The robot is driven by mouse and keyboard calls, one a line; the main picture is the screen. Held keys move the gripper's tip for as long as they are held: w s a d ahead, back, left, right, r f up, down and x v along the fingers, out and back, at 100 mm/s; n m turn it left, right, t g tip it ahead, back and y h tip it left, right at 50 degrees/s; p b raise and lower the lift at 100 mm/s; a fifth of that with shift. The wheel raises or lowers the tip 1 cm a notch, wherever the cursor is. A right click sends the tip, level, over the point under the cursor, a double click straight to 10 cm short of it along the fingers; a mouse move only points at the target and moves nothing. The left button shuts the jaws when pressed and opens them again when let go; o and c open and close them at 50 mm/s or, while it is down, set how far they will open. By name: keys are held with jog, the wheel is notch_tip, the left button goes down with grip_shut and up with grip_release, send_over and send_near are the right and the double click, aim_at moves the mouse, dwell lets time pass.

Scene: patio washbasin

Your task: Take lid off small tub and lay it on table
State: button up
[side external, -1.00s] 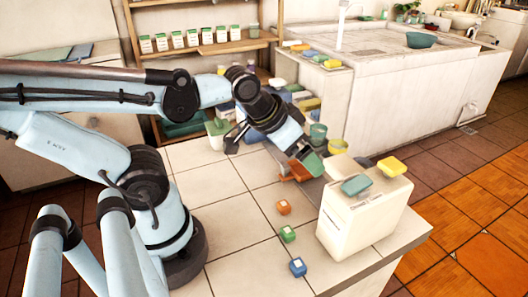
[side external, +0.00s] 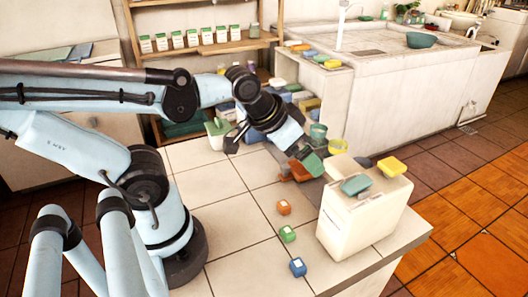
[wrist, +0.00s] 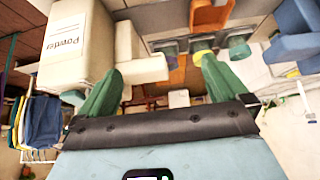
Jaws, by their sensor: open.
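My gripper (side external: 313,165), with green fingers, is open above the right part of the tiled table. In the wrist view its fingers (wrist: 160,85) stand wide apart with nothing held between them. An orange thing (side external: 298,172) is close behind the fingers and partly hidden by them; I cannot tell if they touch. Small orange (side external: 284,207), green (side external: 288,234) and blue (side external: 298,267) containers with pale tops sit in a row on the table. A white tub (side external: 216,138) with a green top stands at the back. I cannot tell for sure which is the small tub.
A green cup (side external: 318,131) and yellow cup (side external: 336,147) are behind my gripper. The table's middle (side external: 235,195) is clear.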

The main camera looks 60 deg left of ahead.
dwell(0.5)
notch_tip(320, 180, up, 4)
jog(key=g, duration=0.7)
send_over(218, 119)
jog(key=f, duration=0.6)
jog(key=shift+w, duration=0.2)
jog(key=shift+s+f, duration=0.2)
jog(key=shift+f, duration=2.5)
jog(key=c, duration=1)
